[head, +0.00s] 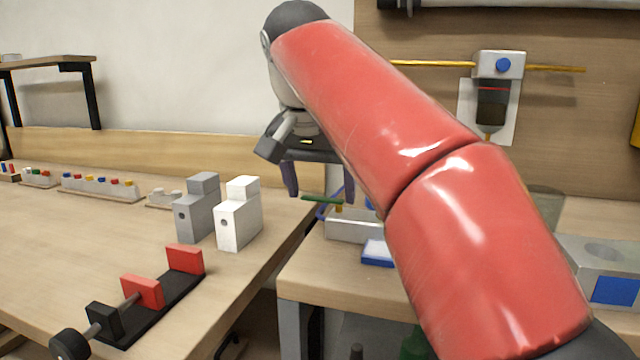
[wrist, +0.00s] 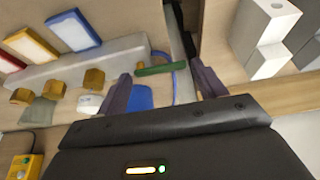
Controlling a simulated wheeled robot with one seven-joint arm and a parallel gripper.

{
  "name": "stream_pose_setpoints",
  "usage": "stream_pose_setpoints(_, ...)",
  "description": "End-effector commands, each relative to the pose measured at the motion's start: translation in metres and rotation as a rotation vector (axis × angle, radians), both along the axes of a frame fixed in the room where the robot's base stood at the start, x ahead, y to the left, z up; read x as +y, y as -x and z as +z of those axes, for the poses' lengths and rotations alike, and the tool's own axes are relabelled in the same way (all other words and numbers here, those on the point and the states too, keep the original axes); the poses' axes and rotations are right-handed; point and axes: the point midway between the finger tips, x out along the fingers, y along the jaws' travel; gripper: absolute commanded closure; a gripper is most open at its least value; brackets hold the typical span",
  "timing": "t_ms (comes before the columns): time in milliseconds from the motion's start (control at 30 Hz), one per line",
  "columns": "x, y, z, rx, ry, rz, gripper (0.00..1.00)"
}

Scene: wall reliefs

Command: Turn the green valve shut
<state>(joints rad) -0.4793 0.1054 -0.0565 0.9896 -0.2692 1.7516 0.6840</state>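The green valve handle (head: 322,198) is a flat bar on a small brass stem at the left end of a pale block (head: 350,228) on the right bench. In the wrist view the green handle (wrist: 160,68) lies crosswise at the end of the block (wrist: 105,62). My gripper (head: 321,194) is open and points down over the handle, one finger on each side. In the wrist view the handle shows between the fingertips of my gripper (wrist: 161,70). I cannot tell whether a finger touches it. My arm hides part of the block in the head view.
A blue hose (wrist: 178,90) loops beside the handle. Brass knobs (wrist: 57,87) line the block. A blue-edged plate (head: 377,252) lies in front. White (head: 238,222) and grey (head: 195,218) blocks and a red-and-black clamp (head: 143,292) stand on the left bench, across a gap.

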Motion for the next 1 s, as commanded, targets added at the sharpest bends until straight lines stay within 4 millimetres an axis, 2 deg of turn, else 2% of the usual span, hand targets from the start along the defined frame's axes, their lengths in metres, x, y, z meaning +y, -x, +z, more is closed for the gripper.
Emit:
stream_pose_setpoints(33, 0.000, 0.000, 0.000, 0.000, 0.000, 0.000, 0.37)
stream_pose_setpoints(200, 0.000, 0.000, 0.000, 0.000, 0.000, 0.000, 0.60)
stream_pose_setpoints(233, 0.000, 0.000, 0.000, 0.000, 0.000, 0.000, 0.61)
stream_pose_setpoints(567, -0.001, 0.002, 0.001, 0.000, 0.000, 0.053, 0.61)
stream_pose_setpoints(1000, -0.004, 0.011, 0.002, 0.000, -0.001, 0.390, 0.61)
